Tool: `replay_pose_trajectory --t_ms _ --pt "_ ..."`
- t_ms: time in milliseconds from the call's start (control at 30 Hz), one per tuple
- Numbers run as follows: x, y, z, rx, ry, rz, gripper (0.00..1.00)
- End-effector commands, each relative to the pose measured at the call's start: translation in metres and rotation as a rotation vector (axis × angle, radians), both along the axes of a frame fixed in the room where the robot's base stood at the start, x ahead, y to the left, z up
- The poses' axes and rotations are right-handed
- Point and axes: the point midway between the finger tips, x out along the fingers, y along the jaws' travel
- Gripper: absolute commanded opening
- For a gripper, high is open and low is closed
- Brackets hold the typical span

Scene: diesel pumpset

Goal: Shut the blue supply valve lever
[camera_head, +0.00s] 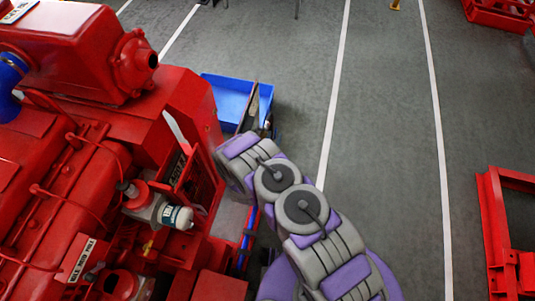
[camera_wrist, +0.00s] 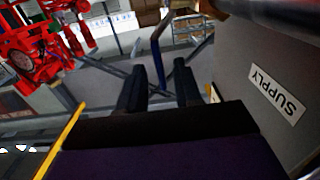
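The blue supply valve lever (camera_wrist: 156,52) shows in the wrist view as a thin blue bar, bent near its top. Its lower part runs down into the space between the two dark fingers of my gripper (camera_wrist: 161,76). The fingers are apart, one on each side of the lever, with gaps visible. I cannot tell whether either finger touches it. A white label reading SUPPLY (camera_wrist: 276,95) sits upside down on a grey panel to the right. In the head view my arm reaches up beside the red engine; I cannot make out the lever there.
The red pumpset engine (camera_head: 60,150) fills the left of the head view, close to my arm. A blue tray (camera_head: 228,92) lies beyond the arm. A red frame (camera_head: 495,235) stands at the right. Grey floor with white lines lies clear between. A metal pipe (camera_wrist: 270,14) crosses the wrist view's top right.

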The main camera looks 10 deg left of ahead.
Motion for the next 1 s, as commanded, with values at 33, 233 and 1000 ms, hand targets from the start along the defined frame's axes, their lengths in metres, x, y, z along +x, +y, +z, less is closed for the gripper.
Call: replay_pose_trajectory --t_ms 33,233,1000 --pt "-0.006 0.003 0.000 -0.003 0.001 0.004 0.34" --pt "-0.041 0.009 0.001 -0.006 0.004 0.006 0.34" --pt "-0.156 0.025 0.004 -0.004 0.005 0.005 0.34"
